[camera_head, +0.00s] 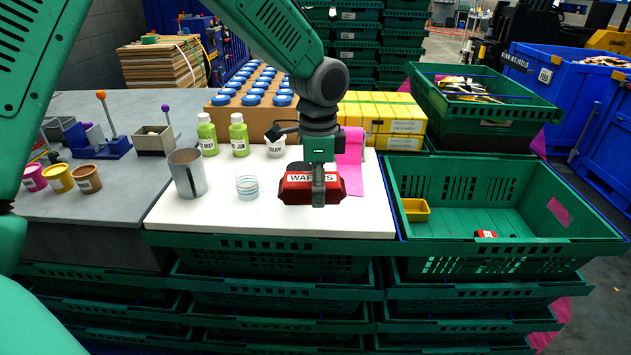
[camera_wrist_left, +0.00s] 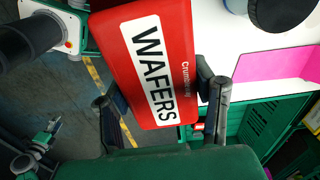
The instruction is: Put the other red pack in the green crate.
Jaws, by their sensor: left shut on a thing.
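A red pack labelled WAFERS (camera_head: 297,188) is held in my left gripper (camera_head: 318,190), above the right part of the white board. In the left wrist view the red pack (camera_wrist_left: 180,35) lies between the two fingers of the left gripper (camera_wrist_left: 160,105), which are shut on its sides. The green crate (camera_head: 500,244) stands open to the right of the board. A small red pack (camera_head: 486,234) lies inside it near its front wall, and a yellow tub (camera_head: 415,210) is at its left side. My right gripper does not show.
Yellow boxes (camera_head: 400,115) stand behind. The green crate's middle floor is largely bare.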

